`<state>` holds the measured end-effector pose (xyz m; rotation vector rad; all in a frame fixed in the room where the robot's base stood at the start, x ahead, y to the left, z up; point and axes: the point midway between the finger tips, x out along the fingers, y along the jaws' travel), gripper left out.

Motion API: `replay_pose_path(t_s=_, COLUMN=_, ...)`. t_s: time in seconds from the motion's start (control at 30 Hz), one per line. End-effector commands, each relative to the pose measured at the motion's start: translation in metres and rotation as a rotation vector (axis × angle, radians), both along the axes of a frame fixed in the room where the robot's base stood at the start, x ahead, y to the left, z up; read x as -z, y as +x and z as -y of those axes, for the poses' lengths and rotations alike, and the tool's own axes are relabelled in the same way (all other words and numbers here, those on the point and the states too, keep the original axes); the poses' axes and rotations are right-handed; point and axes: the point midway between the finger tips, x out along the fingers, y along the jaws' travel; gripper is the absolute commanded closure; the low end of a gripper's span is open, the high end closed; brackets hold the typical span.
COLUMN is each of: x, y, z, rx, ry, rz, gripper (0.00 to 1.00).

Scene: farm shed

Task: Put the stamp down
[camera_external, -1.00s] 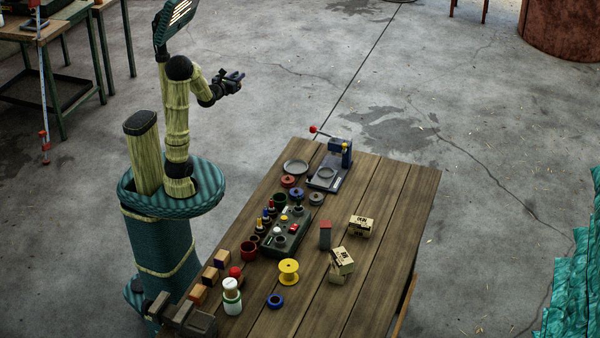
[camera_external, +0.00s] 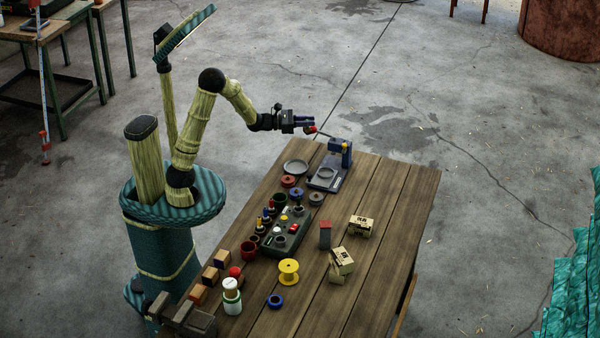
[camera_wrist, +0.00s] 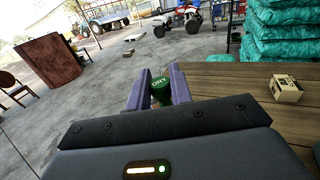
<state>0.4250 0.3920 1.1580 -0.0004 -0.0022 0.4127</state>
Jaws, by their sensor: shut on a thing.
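The stamp (camera_wrist: 161,90) is a green, rounded piece with white letters that seem to read "DRY"; it sits between my gripper's two purple fingers (camera_wrist: 160,88) in the wrist view. The stamp's lower end is hidden, and the stamp is not clear in the external view.
A grey dish (camera_external: 296,167) and several round tins lie near the press. Cartons (camera_external: 361,226), a yellow spool (camera_external: 289,270) and wooden blocks stand nearer. The table's right side is mostly clear.

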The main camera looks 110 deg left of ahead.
Motion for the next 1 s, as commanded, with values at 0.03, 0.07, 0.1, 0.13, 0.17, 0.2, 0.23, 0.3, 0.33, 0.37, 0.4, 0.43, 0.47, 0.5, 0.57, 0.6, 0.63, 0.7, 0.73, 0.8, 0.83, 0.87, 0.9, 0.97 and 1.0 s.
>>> replay_pose_path(t_s=0.03, x=0.010, y=0.019, z=0.014, rx=0.063, ry=-0.002, rz=0.001, gripper=1.00)
replay_pose_path(t_s=0.07, x=0.014, y=0.029, z=0.022, rx=0.098, ry=-0.002, rz=0.001, gripper=1.00)
replay_pose_path(t_s=0.1, x=0.019, y=0.042, z=0.033, rx=0.145, ry=-0.002, rz=0.000, gripper=1.00)
replay_pose_path(t_s=0.13, x=0.022, y=0.051, z=0.042, rx=0.181, ry=-0.001, rz=0.001, gripper=1.00)
replay_pose_path(t_s=0.17, x=0.025, y=0.060, z=0.050, rx=0.216, ry=-0.002, rz=0.001, gripper=1.00)
replay_pose_path(t_s=0.2, x=0.030, y=0.072, z=0.063, rx=0.263, ry=-0.002, rz=0.001, gripper=1.00)
replay_pose_path(t_s=0.23, x=0.033, y=0.081, z=0.072, rx=0.300, ry=-0.002, rz=0.001, gripper=1.00)
replay_pose_path(t_s=0.3, x=0.041, y=0.099, z=0.095, rx=0.383, ry=-0.003, rz=0.002, gripper=1.00)
replay_pose_path(t_s=0.33, x=0.044, y=0.107, z=0.106, rx=0.419, ry=-0.003, rz=0.002, gripper=1.00)
replay_pose_path(t_s=0.37, x=0.047, y=0.115, z=0.116, rx=0.455, ry=-0.002, rz=0.002, gripper=1.00)
replay_pose_path(t_s=0.4, x=0.051, y=0.124, z=0.130, rx=0.503, ry=-0.003, rz=0.002, gripper=1.00)
replay_pose_path(t_s=0.43, x=0.054, y=0.131, z=0.141, rx=0.539, ry=-0.002, rz=0.002, gripper=1.00)
replay_pose_path(t_s=0.47, x=0.057, y=0.137, z=0.153, rx=0.576, ry=-0.001, rz=0.002, gripper=1.00)
replay_pose_path(t_s=0.5, x=0.061, y=0.145, z=0.168, rx=0.624, ry=-0.002, rz=0.002, gripper=1.00)
replay_pose_path(t_s=0.57, x=0.065, y=0.156, z=0.189, rx=0.692, ry=-0.002, rz=0.004, gripper=1.00)
replay_pose_path(t_s=0.6, x=0.068, y=0.161, z=0.202, rx=0.732, ry=-0.002, rz=0.002, gripper=1.00)
replay_pose_path(t_s=0.63, x=0.070, y=0.165, z=0.211, rx=0.758, ry=-0.002, rz=0.002, gripper=1.00)
replay_pose_path(t_s=0.7, x=0.072, y=0.170, z=0.227, rx=0.808, ry=-0.002, rz=0.002, gripper=1.00)
replay_pose_path(t_s=0.73, x=0.073, y=0.172, z=0.232, rx=0.825, ry=-0.002, rz=0.002, gripper=1.00)
replay_pose_path(t_s=0.8, x=0.074, y=0.175, z=0.240, rx=0.848, ry=-0.002, rz=0.002, gripper=1.00)
replay_pose_path(t_s=0.83, x=0.074, y=0.175, z=0.241, rx=0.853, ry=-0.002, rz=0.002, gripper=1.00)
replay_pose_path(t_s=0.87, x=0.074, y=0.175, z=0.242, rx=0.857, ry=-0.001, rz=0.001, gripper=1.00)
replay_pose_path(t_s=0.9, x=0.073, y=0.175, z=0.243, rx=0.858, ry=-0.001, rz=0.001, gripper=1.00)
replay_pose_path(t_s=0.97, x=0.073, y=0.175, z=0.243, rx=0.858, ry=-0.001, rz=0.001, gripper=1.00)
replay_pose_path(t_s=1.0, x=0.073, y=0.175, z=0.243, rx=0.857, ry=-0.001, rz=0.001, gripper=1.00)
